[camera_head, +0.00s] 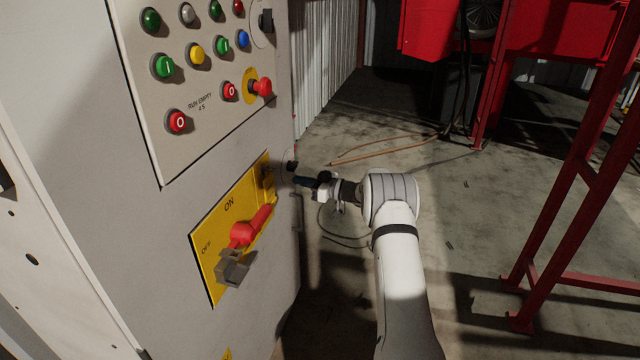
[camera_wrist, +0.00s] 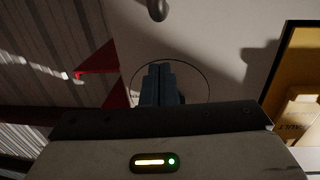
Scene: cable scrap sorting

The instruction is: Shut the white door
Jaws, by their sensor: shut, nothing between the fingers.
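The white door (camera_head: 150,240) is the front of a grey-white cabinet and fills the left of the head view. It carries a button panel and a yellow ON/OFF plate (camera_head: 207,258) with a red handle (camera_head: 245,232). I cannot tell how far the door stands from its frame. My gripper (camera_head: 300,181) is at the door's right edge, beside the yellow plate. In the wrist view its fingers (camera_wrist: 160,84) are shut and empty, in front of a thin round outline on the pale door surface (camera_wrist: 215,45). Whether they touch the door is unclear.
A dark knob (camera_wrist: 157,10) sits above the fingers in the wrist view. A red steel frame (camera_head: 575,200) stands on the right. A brown hose (camera_head: 385,151) lies on the concrete floor (camera_head: 460,215), which is mostly clear near my arm.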

